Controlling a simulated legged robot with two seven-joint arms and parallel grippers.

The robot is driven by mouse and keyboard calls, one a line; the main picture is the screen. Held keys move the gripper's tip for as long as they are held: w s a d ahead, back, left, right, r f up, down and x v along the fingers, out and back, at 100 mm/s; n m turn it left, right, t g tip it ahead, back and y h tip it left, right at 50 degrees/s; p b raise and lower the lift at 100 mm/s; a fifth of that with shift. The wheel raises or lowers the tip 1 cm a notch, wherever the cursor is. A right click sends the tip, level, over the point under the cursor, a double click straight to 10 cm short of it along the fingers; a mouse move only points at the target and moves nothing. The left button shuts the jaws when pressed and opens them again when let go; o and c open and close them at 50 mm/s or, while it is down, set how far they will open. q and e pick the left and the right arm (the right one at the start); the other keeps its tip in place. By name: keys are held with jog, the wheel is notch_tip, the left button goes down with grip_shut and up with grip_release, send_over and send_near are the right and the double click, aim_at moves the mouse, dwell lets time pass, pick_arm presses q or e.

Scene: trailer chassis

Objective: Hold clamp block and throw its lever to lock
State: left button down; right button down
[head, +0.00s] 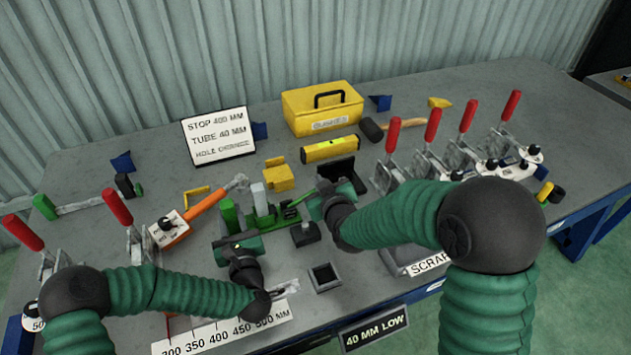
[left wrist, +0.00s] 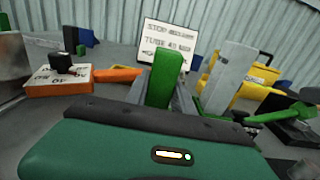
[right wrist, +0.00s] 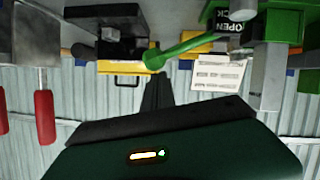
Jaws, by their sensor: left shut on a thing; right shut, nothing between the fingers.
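The clamp block (head: 264,216) is green with a grey upright post and stands near the middle of the bench.
A yellow case (head: 322,108), a yellow level (head: 331,149) and a white sign (head: 218,135) stand behind. Red-handled toggle clamps (head: 432,125) line the right side, others the left. An orange-handled tool (head: 207,202) lies left of the block; a small square socket (head: 325,277) is in front.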

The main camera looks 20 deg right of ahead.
jog(key=shift+d+f, duration=0.45)
jog(key=shift+f, duration=0.1)
pick_arm(q)
jog(key=shift+a, duration=0.1)
pick_arm(e)
jog(key=r, duration=0.3)
jog(key=a+r, duration=0.1)
jog(key=shift+w+r, duration=0.25)
jog(key=shift+r, duration=0.1)
jog(key=v, duration=1)
jog(key=shift+r, duration=0.25)
jog(key=shift+a, duration=0.1)
